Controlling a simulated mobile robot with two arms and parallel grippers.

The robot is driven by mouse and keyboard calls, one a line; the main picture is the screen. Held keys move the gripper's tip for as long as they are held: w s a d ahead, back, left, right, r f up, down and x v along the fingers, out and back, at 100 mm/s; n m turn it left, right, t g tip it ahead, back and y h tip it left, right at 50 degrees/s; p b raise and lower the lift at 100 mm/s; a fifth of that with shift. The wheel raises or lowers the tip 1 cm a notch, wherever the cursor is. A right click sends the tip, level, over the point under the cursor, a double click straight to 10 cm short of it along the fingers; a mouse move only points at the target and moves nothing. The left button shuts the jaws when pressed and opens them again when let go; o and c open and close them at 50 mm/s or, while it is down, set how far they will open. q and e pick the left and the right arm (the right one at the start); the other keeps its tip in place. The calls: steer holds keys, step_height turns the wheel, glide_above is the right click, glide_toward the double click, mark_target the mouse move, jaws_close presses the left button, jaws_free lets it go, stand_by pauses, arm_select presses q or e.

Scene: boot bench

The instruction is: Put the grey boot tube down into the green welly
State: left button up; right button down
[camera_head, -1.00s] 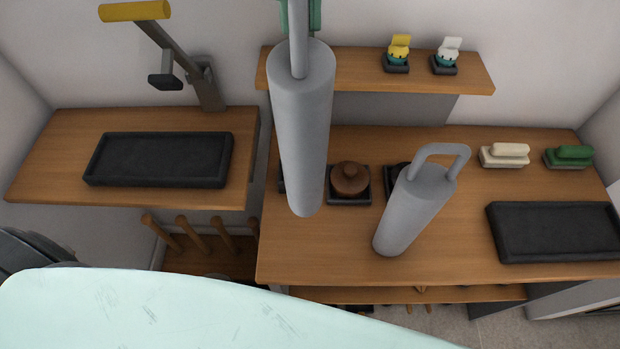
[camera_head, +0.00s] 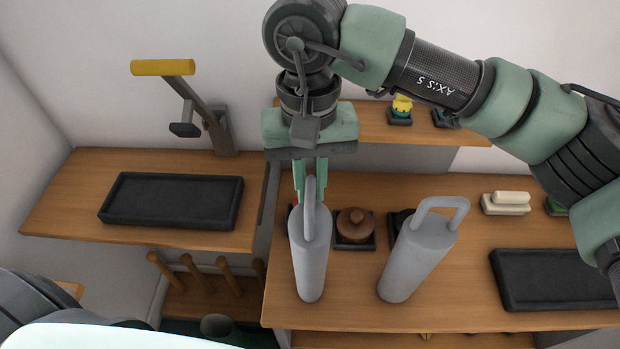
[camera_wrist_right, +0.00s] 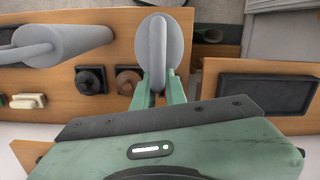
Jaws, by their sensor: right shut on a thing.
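My right gripper (camera_head: 310,190) is shut on the loop handle of a grey boot tube (camera_head: 310,262), which hangs upright over the front left part of the bench. The tube also shows in the right wrist view (camera_wrist_right: 164,45). I cannot tell whether its lower end touches the bench top. A second grey tube (camera_head: 418,258) with a loop handle stands on the bench to its right. A dark round opening (camera_head: 216,325), perhaps the green welly's, shows low at the picture's bottom edge; its body is mostly hidden. My left gripper is out of view.
A black tray (camera_head: 172,200) lies on the left bench; another (camera_head: 556,279) lies at right. A brown round-knobbed thing (camera_head: 355,224) sits behind the held tube. Wooden pegs (camera_head: 193,272) stand below the gap between benches. A wall shelf (camera_head: 372,126) is behind my right arm.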

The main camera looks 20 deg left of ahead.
steer(key=shift+f, duration=0.2)
steer(key=shift+s+f+b, duration=0.1)
steer(key=shift+f+b, duration=0.1)
steer(key=shift+b, duration=0.15)
steer(key=c, duration=1.5)
jaws_free()
steer(key=shift+o, duration=0.2)
steer(key=shift+r, duration=0.1)
